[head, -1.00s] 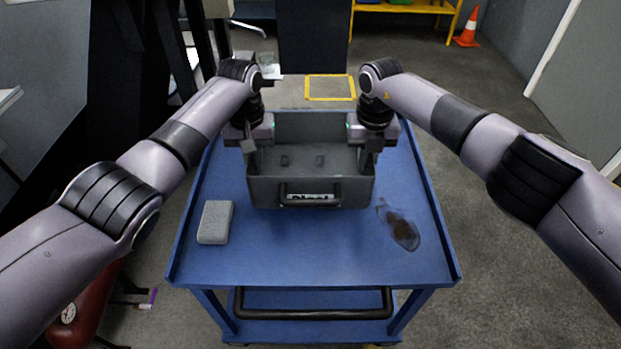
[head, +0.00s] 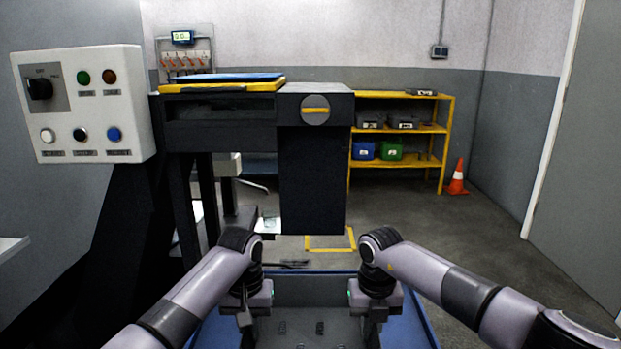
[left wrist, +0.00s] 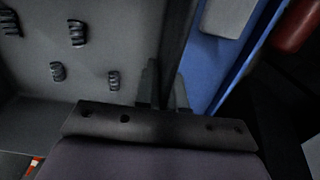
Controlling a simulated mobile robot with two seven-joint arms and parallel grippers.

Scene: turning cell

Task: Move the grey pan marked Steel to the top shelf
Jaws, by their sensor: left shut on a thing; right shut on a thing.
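The grey pan (head: 318,290) is at the bottom of the head view, over the blue cart (head: 416,322); its front and label are out of frame. Several small dark pieces lie in it. My left gripper (head: 246,318) is shut on its left wall and my right gripper (head: 376,318) on its right wall. The left wrist view shows the pan's inside (left wrist: 118,35) and the left gripper's fingers (left wrist: 165,92) at its wall. The top shelf (head: 385,95) is on the yellow rack at the back right; a small dark grey item (head: 421,92) lies on its right part.
The rack's middle shelf holds grey pans (head: 403,122); a blue bin (head: 363,151) and a green bin (head: 391,151) stand below. A dark machine (head: 312,165) stands ahead, with a control panel (head: 83,103) at left. An orange cone (head: 457,178) stands right of the rack. Floor at right is clear.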

